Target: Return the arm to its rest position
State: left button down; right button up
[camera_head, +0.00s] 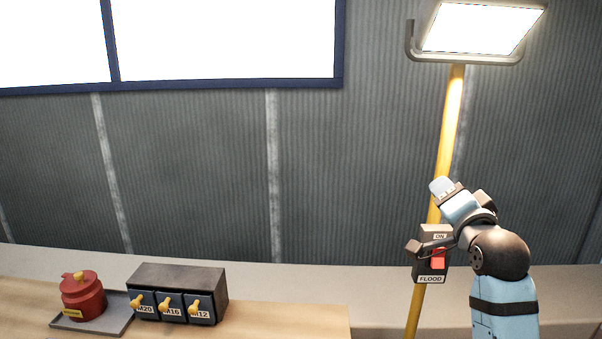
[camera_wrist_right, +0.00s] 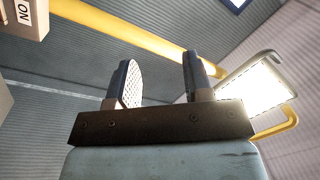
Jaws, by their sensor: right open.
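My right arm comes in from the lower right of the head view, bent upward. My right gripper (camera_head: 441,187) appears in front of the yellow pole (camera_head: 449,130), above the dark FLOOD switch box (camera_head: 429,266). In the right wrist view its two fingers (camera_wrist_right: 163,85) stand apart with nothing between them. The pole (camera_wrist_right: 135,35) passes beyond the fingertips there. The box has a red switch (camera_head: 438,259); a dark part of my arm overlaps its upper left. The flood lamp (camera_head: 482,27) on top of the pole is lit. My left gripper is not in view.
A red pot-like container (camera_head: 83,298) stands on a grey tray (camera_head: 112,325) on the wooden bench at lower left. Next to it is a dark bin unit (camera_head: 178,280) labelled M20, M16 and M12. The bench between it and the pole is clear.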

jog(key=s+a+f+n+g+p, duration=0.1)
jog(key=s+f+n+g, duration=0.15)
jog(key=f, duration=0.75)
jog(key=s+a+f+n+g+y+p, duration=0.15)
jog(key=s+f, duration=0.25)
jog(key=f, duration=0.6)
jog(key=s+a+f+n+g, duration=0.1)
jog(key=s+a+f+n, duration=0.2)
jog(key=f, duration=0.7)
jog(key=s+a+f+n+g+p, duration=0.1)
jog(key=s+f+n, duration=0.1)
jog(key=s+f, duration=0.6)
jog(key=s+a+f+n+g+y+p, duration=0.1)
jog(key=s+f+n+g, duration=0.1)
jog(key=s+f, duration=0.6)
jog(key=s+n, duration=0.1)
jog(key=s, duration=0.5)
jog(key=shift+f, duration=0.3)
